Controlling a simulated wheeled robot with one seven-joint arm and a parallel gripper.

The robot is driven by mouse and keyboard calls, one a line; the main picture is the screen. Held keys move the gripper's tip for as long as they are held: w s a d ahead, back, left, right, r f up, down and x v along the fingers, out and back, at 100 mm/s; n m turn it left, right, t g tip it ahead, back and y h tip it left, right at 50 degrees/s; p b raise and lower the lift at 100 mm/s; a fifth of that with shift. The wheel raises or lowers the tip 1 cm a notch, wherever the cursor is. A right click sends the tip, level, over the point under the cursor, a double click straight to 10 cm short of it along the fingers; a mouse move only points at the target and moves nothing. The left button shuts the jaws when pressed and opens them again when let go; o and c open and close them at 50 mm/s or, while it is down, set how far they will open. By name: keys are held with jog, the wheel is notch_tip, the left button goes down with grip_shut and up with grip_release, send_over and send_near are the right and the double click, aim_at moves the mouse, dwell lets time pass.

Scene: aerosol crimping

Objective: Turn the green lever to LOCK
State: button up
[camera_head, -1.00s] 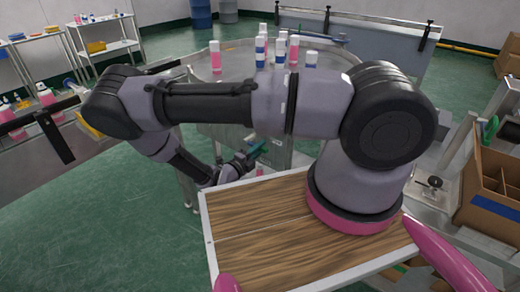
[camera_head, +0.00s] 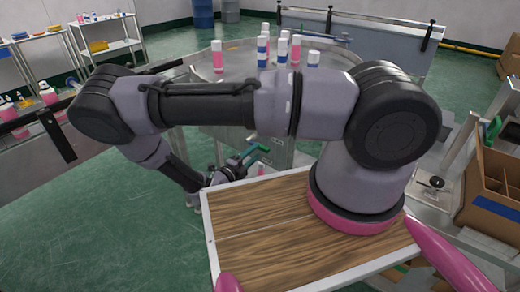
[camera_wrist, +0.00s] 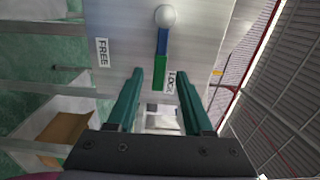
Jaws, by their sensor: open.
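In the wrist view, the green lever (camera_wrist: 159,73) shows against a pale metal panel (camera_wrist: 205,45). It has a blue section and a white round knob above the green part. Its green end points down the picture, close to the left of the LOCK label (camera_wrist: 171,82). The FREE label (camera_wrist: 103,52) is farther left. My gripper (camera_wrist: 160,72) is open, its teal fingers on either side of the green end in the picture. I cannot tell whether they touch it. In the head view, my gripper (camera_head: 256,151) is small beside the machine below the round table.
A round metal table (camera_head: 240,66) carries several pink and blue bottles (camera_head: 263,48). A wooden-topped surface (camera_head: 265,225) lies in front, under my arm's base. A cardboard box (camera_head: 495,190) stands at right. A conveyor (camera_head: 85,120) runs at left, with green floor open below it.

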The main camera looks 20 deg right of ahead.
jog(key=v, duration=0.6)
jog(key=shift+s, duration=0.1)
dwell(0.5)
jog(key=d+r+m+g+y, duration=0.2)
jog(key=r+m+g+y, duration=0.3)
jog(key=r+m, duration=0.8)
jog(key=d+r+m+g+y, duration=0.25)
jog(key=r+m+g, duration=0.45)
jog(key=r+m, duration=0.6)
jog(key=s+d+r+m+t+y, duration=0.2)
jog(key=s+r+m+t+y, duration=0.1)
jog(key=r+m, duration=0.4)
jog(key=s+d+r+m+t+y, duration=0.2)
jog(key=s+r+m+y, duration=0.1)
jog(key=r+m, duration=0.4)
jog(key=s+d+r+m+t+y, duration=0.2)
jog(key=s+r+m+t+y, duration=0.1)
jog(key=r+m, duration=0.4)
jog(key=shift+s+r+m+t, duration=0.3)
jog(key=shift+s+r, duration=0.5)
jog(key=shift+r, duration=1)
